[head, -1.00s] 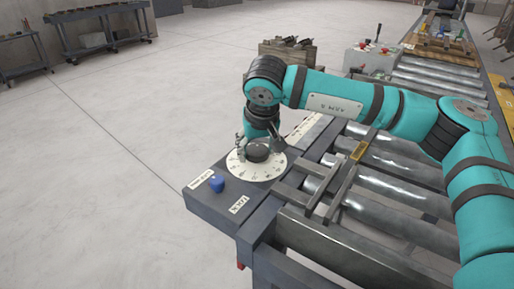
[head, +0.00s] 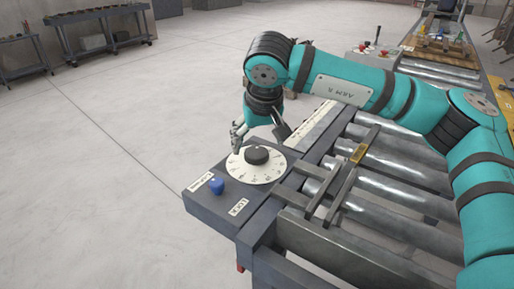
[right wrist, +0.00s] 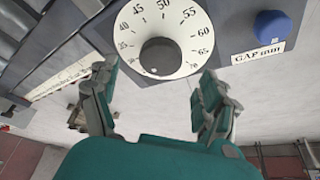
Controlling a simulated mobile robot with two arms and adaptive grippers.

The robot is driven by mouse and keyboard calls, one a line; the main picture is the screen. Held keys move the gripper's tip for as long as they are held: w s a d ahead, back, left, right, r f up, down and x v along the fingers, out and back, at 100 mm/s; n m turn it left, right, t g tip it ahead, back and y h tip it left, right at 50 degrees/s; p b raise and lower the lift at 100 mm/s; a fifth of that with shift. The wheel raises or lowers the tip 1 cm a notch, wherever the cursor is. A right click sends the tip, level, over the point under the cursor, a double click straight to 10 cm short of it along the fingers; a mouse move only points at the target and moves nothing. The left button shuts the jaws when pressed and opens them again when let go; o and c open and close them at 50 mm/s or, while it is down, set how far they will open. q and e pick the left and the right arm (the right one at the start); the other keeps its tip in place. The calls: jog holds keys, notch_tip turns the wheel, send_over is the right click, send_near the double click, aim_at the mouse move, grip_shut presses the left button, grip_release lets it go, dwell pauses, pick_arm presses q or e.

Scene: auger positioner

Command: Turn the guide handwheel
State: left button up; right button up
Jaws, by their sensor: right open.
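The guide handwheel looks like a dark round knob (head: 257,155) at the middle of a white numbered dial (head: 262,172), on a dark grey plate at the conveyor's near left end. In the right wrist view the knob (right wrist: 160,56) shows whole, with a small pale mark on its lower rim. My right gripper (head: 260,136) is open and empty, with its fingers above and behind the knob and spread wider than it. In the right wrist view the fingers (right wrist: 158,76) stand apart from the knob. My left gripper is out of view.
A blue knob (head: 217,186) stands on the plate's front left part, between two white labels. The floor left of the plate is clear.

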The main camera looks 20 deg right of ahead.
jog(key=v, duration=0.7)
jog(key=shift+s, duration=0.15)
